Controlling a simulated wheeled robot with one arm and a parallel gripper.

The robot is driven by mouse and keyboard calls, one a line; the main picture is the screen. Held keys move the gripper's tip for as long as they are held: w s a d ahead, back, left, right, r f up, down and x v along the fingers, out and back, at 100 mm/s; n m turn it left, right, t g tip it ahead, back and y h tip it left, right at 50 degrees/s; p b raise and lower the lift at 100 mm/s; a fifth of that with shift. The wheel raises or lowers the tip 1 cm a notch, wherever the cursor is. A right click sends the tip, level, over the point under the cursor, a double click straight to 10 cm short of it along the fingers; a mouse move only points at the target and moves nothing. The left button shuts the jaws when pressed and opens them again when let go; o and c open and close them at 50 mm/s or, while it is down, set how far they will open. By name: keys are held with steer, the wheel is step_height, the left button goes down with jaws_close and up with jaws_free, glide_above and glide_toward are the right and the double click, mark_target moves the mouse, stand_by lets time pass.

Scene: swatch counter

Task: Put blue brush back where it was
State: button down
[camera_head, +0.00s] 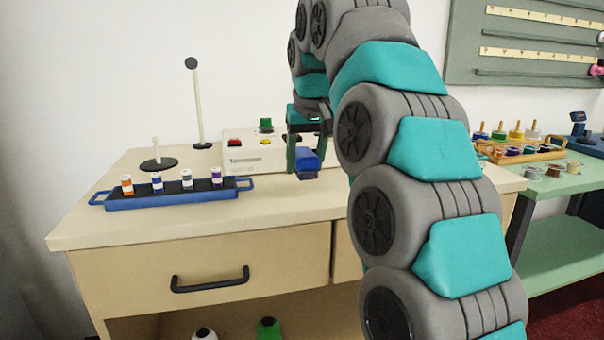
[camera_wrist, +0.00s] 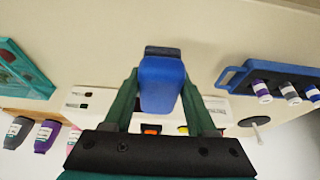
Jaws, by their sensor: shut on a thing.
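The blue brush (camera_head: 307,160) is held in my gripper (camera_head: 304,150) above the beige counter, in front of the white box. In the wrist view the blue brush (camera_wrist: 161,84) sits between the two green fingers of my gripper (camera_wrist: 160,92), which are shut on it. A dark end of the brush shows beyond the blue part. From the head view I cannot tell whether its lower end touches the counter. My arm hides part of the counter to the right of it.
A blue tray (camera_head: 170,199) with several small bottles stands at the counter's left front. Behind are a thin post (camera_head: 198,105) on a black base and a white box (camera_head: 250,157) with coloured buttons. A wooden rack (camera_head: 518,155) stands on the green table at right.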

steer(key=shift+w+a, duration=0.25)
steer(key=shift+a, duration=0.05)
steer(key=shift+f, duration=1.8)
steer(key=shift+f, duration=0.1)
steer(key=shift+c, duration=1)
jaws_free()
